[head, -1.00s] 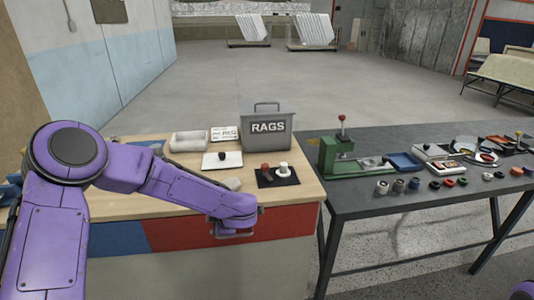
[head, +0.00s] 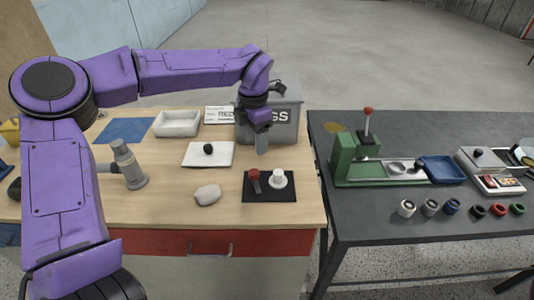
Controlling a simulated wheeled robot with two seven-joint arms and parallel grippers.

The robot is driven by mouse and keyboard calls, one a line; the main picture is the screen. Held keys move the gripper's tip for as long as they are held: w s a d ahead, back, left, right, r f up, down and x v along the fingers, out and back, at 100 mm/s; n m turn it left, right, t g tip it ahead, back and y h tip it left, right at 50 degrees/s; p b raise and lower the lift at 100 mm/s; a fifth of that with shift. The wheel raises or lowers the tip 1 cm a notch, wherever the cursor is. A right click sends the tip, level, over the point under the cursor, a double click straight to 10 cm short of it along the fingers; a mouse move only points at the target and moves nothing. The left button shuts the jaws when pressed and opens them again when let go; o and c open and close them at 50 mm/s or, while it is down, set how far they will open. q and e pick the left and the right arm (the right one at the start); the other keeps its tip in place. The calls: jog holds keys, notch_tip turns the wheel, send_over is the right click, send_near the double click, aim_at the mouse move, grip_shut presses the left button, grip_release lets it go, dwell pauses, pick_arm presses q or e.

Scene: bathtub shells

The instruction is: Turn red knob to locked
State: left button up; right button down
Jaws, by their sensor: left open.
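The red knob (head: 254,175) stands on a dark square plate (head: 268,197) on the wooden workbench, with a grey stem or lever showing below its red top. A white knob (head: 278,179) stands just right of it on the same plate. My left gripper (head: 262,151) points down from above, open and empty, and appears a little above and behind the red knob in the head view. Its fingers overlap each other in this view, so the gap between them is hard to see. My right gripper is not in view.
A grey RAGS bin (head: 284,120) stands behind the gripper, partly hidden by it. A white pad with a black knob (head: 208,150), a pale lump (head: 207,194) and a grey tool (head: 129,165) lie to the left. A dark table (head: 345,210) with a green press (head: 350,160) is at right.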

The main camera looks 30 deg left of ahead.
pick_arm(q)
jog(key=p, duration=0.1)
send_over(254, 172)
jog(key=s, duration=0.1)
notch_tip(254, 172, down, 5)
jog(key=shift+f, duration=0.15)
jog(key=f, duration=0.1)
jog(key=w+f, duration=0.1)
jog(key=f, duration=0.3)
jog(key=shift+w+p, duration=0.3)
jog(key=shift+p, duration=0.05)
jog(key=shift+s+r, duration=0.25)
jog(key=shift+s, duration=0.15)
jog(key=shift+c, duration=1.3)
jog(key=c, duration=0.8)
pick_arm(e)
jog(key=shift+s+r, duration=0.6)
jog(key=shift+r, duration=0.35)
